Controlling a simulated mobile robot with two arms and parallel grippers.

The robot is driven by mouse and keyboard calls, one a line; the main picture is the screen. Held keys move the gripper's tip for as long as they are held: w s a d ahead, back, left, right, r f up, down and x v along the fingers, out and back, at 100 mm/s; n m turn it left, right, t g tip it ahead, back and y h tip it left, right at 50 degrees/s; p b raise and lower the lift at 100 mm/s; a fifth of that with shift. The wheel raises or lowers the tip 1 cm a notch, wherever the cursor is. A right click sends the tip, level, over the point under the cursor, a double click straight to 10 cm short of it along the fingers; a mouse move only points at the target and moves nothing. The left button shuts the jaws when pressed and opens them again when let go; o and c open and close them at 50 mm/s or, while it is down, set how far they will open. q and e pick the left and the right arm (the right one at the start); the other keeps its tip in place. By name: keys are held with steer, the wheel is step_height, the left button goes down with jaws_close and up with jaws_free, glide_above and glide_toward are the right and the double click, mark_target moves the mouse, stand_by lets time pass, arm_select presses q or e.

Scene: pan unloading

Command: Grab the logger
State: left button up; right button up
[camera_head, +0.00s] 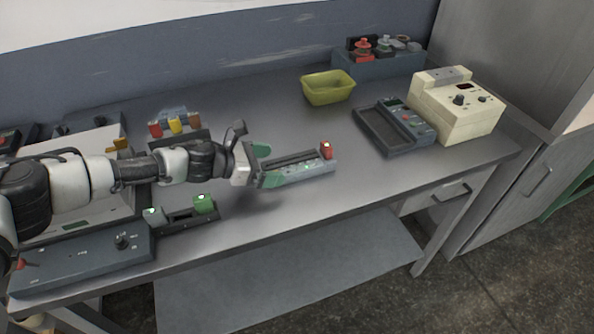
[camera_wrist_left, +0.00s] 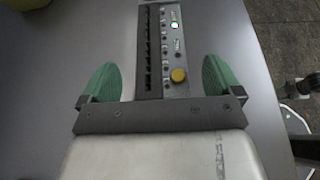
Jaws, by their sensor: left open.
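A long, narrow grey device (camera_head: 302,170), which I take to be the logger, lies on the table with a red block at its far right end. In the left wrist view the device (camera_wrist_left: 172,50) shows a dark slot, a row of small buttons, a lit indicator and a yellow knob. My left gripper (camera_head: 264,166) is open at the near left end of the device. Its green fingers (camera_wrist_left: 160,82) stand on either side of the device's end, with visible gaps. My right gripper is not in view.
A grey control box (camera_head: 85,258) is at the left. A yellow bin (camera_head: 328,88), a dark tray unit (camera_head: 392,128) and a cream instrument (camera_head: 452,108) stand farther back. The middle front table is clear.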

mark_target(290, 165)
arm_select(q)
steer(key=b+x, duration=0.1)
steer(key=x, duration=0.2)
steer(key=shift+d+f, duration=0.15)
steer(key=shift+f, duration=0.05)
steer(key=shift+s+r, duration=0.1)
steer(key=shift+c, duration=0.4)
steer(key=c, duration=1.1)
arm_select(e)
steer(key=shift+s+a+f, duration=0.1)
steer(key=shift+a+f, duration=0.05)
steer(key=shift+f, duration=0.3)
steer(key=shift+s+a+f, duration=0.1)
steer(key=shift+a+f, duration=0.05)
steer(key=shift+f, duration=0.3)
arm_select(q)
steer(key=shift+r, duration=0.1)
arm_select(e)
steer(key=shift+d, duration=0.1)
